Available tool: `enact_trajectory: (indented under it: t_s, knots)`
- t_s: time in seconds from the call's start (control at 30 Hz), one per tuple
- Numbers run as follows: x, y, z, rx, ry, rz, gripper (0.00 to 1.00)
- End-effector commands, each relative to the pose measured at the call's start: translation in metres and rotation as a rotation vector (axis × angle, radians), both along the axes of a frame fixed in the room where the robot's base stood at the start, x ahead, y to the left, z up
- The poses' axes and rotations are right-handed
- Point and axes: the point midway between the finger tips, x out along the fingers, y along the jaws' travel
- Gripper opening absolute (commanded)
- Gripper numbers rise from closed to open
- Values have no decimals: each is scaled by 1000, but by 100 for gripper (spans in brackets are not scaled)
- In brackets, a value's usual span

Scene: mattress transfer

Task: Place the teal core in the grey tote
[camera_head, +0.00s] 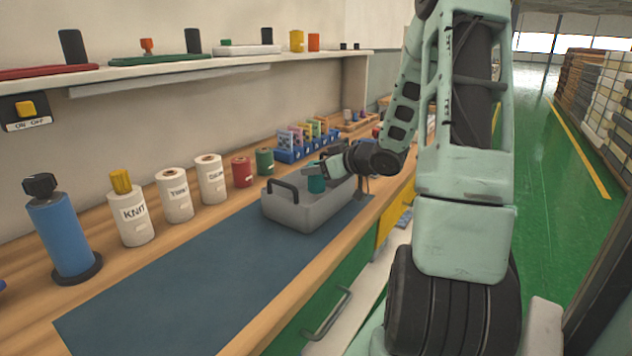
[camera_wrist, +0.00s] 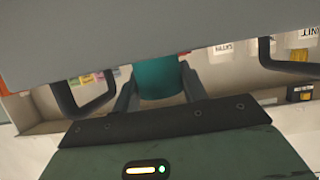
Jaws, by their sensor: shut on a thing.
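The teal core (camera_head: 316,184) is in my gripper (camera_head: 318,174), at the grey tote (camera_head: 300,212) on the bench. In the head view the core shows just above the tote's rim, over its opening; how deep its lower end sits is hidden by the near wall. In the wrist view the teal core (camera_wrist: 158,78) lies between the two fingers of my gripper (camera_wrist: 158,88), which is shut on it. The tote's grey wall (camera_wrist: 120,40) fills the upper part of that view, and its two dark handles show at either side.
A blue mat (camera_head: 190,285) covers the bench in front of the tote. White rolls (camera_head: 174,195), a red spool (camera_head: 242,171) and a green spool (camera_head: 264,161) stand behind it. A blue rack (camera_head: 290,155) stands beyond the tote. A shelf (camera_head: 200,70) runs along the wall.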

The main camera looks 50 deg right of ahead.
Motion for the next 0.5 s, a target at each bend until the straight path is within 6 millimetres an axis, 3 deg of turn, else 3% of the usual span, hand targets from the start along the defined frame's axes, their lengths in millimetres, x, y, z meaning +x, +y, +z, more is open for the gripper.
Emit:
enact_trajectory:
  t_s: [0.1,0.2,0.5]
  knots:
    - [0,0,-21,6,2,-1,20]
    - [0,0,-28,3,1,0,20]
    - [0,0,-29,1,1,1,20]
